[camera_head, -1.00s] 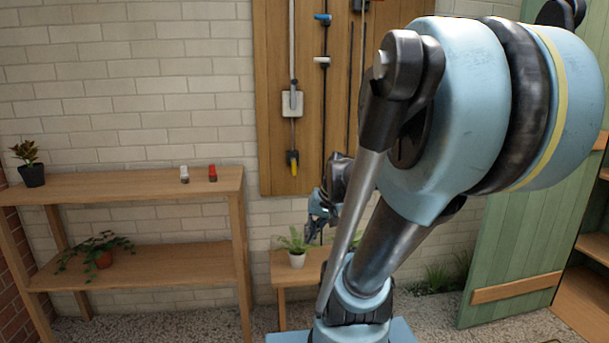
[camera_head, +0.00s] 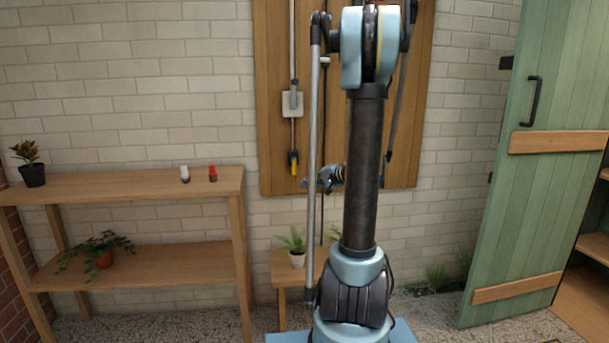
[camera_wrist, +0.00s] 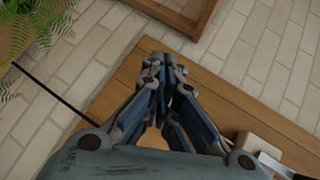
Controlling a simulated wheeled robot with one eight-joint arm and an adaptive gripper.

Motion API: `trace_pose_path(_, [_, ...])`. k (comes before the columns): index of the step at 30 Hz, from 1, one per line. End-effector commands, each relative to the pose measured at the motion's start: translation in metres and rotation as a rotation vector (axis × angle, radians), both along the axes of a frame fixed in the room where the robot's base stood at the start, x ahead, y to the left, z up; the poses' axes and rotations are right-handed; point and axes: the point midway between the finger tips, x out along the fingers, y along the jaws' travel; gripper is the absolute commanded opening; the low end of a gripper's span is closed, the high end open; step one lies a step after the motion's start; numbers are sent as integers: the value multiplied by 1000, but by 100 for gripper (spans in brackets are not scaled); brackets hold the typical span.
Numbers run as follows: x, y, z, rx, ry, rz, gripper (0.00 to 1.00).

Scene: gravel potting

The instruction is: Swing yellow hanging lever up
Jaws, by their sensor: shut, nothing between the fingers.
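The yellow lever (camera_head: 293,162) hangs down at the lower end of a thin rod on the left part of the wooden wall board (camera_head: 272,150). My gripper (camera_head: 307,183) is in front of the lower part of the board, just right of and slightly below the lever, and appears small and partly dark. In the wrist view my gripper (camera_wrist: 165,62) has its fingers drawn together with nothing between them, over the board. I cannot make out the yellow lever in the wrist view. Gripper and lever look apart in the head view.
A white box with a grey handle (camera_head: 291,103) is above the lever. A potted fern (camera_head: 296,246) stands on a low bench below. A wooden shelf (camera_head: 130,184) with plants and two small bottles is at left. A green door (camera_head: 540,180) is at right.

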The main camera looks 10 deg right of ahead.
Motion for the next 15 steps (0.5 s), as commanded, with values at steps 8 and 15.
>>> trace_pose_path(8, [59, -55, -4, 202, -93, -111, 0])
trace_pose_path(15, [86, -96, -12, 334, -158, -184, 0])
